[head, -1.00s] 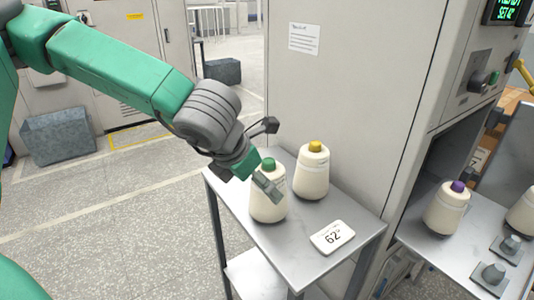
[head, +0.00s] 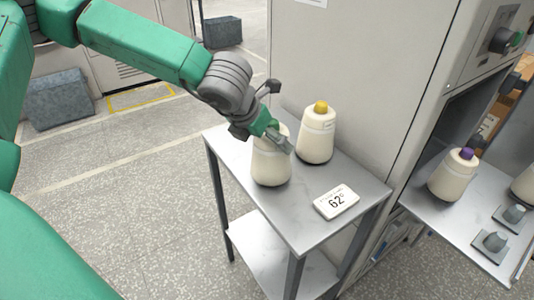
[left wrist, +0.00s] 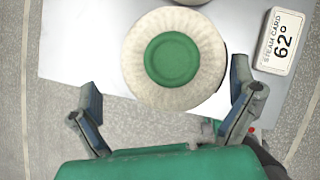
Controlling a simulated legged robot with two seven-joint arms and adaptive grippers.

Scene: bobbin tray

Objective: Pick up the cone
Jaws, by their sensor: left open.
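Two cream thread cones stand upright on a small grey metal table. The green-topped cone (head: 271,165) is the nearer one, its top partly hidden behind my left gripper (head: 285,142). The yellow-topped cone (head: 316,138) stands behind it to the right. In the left wrist view, the green-topped cone (left wrist: 200,62) is seen from above. There my left gripper (left wrist: 168,110) is open, one finger to each side and below the cone's middle, with nothing between the fingertips. My right gripper is not in view.
A white card reading 62° (head: 337,202) lies on the metal table (head: 295,225) to the right of the cones. A tall cabinet (head: 350,80) rises behind. A purple-topped cone (head: 452,178) stands on the shelf at right, near grey pegs (head: 496,241).

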